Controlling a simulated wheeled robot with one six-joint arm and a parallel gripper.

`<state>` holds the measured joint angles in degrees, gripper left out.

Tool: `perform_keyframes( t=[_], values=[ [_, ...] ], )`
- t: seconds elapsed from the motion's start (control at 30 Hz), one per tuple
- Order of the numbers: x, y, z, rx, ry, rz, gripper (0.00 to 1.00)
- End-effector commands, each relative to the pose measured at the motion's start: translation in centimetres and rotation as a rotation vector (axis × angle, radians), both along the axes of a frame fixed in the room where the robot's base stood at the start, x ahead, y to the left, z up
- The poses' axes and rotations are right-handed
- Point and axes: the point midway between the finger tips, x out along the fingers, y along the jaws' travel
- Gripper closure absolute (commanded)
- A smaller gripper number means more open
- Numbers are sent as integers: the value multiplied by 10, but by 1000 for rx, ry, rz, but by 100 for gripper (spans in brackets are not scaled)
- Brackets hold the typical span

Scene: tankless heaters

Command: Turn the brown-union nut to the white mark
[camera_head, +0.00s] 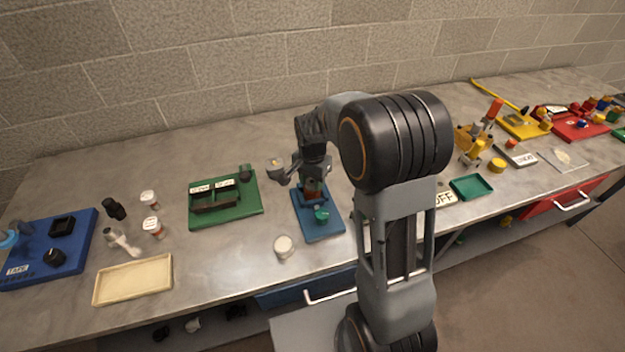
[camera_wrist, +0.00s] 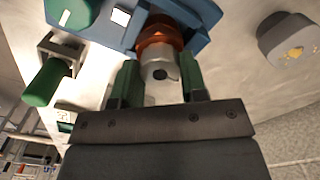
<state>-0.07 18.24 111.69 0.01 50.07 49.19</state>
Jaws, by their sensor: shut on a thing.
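The brown union nut (camera_wrist: 160,32) is a coppery-brown ring on the blue fixture, with a pale grey pipe end (camera_wrist: 158,72) with a dark hole in front of it. My gripper (camera_wrist: 159,66) has its two green fingers on either side of the nut and pipe end, shut on the nut; the exact contact is partly hidden. A white square mark (camera_wrist: 121,16) shows on the blue fixture left of the nut. In the head view the brown union (camera_head: 312,191) stands on the blue board (camera_head: 318,231), below my gripper (camera_head: 312,179).
A green knob (camera_head: 321,215) is at the board's front. A green board (camera_head: 247,207) with a labelled tray lies left of it. A white-topped jar (camera_head: 284,246) stands front left. A grey round part (camera_wrist: 290,40) is close right in the wrist view.

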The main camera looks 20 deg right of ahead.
Motion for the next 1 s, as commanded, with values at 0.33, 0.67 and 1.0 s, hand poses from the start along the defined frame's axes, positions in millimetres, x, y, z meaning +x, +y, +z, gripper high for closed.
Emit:
perform_keyframes(
  t=[0.33, 0.67, 1.0],
  values=[
    [1, 0, 1, 1, -2, -21, 84],
    [0, 0, 1, 0, -1, -19, 49],
    [0, 0, 0, 0, 0, -19, 34]
  ],
)
